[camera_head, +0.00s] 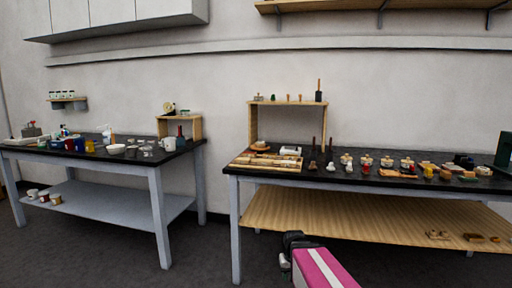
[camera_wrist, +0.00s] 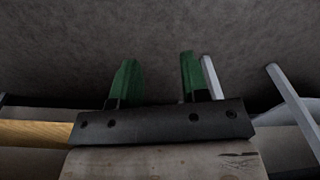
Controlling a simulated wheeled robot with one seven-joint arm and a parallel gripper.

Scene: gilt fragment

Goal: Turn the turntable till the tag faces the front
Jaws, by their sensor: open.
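My gripper (camera_wrist: 158,80) shows in the wrist view as two green fingers set apart on a dark bar, with nothing between them but grey floor behind. In the head view my pink and white arm reaches in at the bottom, in front of the right table and apart from it. I cannot pick out the turntable or its tag for certain. A small round item (camera_head: 260,146) lies at the left end of the right table, and a round cream item (camera_head: 168,107) stands on the left table's wooden shelf; both are too small to tell.
The right table (camera_head: 345,182) has a black top with a wooden tray, a wooden stand (camera_head: 252,122) and many small items along it. Its lower wooden shelf (camera_head: 350,218) holds a few items. The left table (camera_head: 155,187) carries cups and jars. Dark floor lies open between the tables.

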